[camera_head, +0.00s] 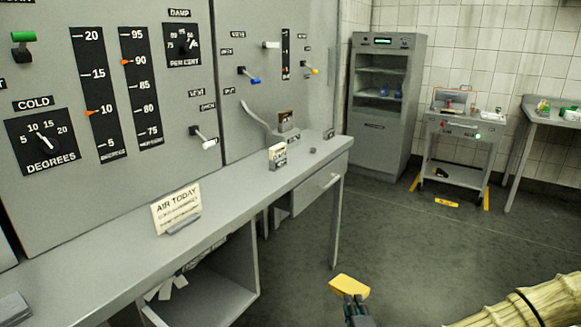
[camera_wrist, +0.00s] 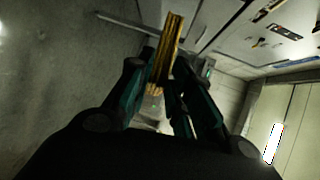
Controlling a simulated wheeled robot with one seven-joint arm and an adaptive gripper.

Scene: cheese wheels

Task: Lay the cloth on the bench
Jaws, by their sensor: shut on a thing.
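A yellow cloth (camera_head: 349,286), looking like a small folded pad, is held at the tips of my gripper (camera_head: 355,300) at the bottom of the head view. In the wrist view the cloth (camera_wrist: 171,42) shows edge-on, upright between the two fingers of my gripper (camera_wrist: 160,85), which are shut on it. The long grey bench (camera_head: 240,200) runs below the control panel, left of my gripper. The cloth is apart from the bench, out over the floor side. The underside of the cloth is hidden.
A grey cabinet (camera_head: 385,105), a trolley (camera_head: 463,150) and a side table (camera_head: 550,118) stand beyond open floor.

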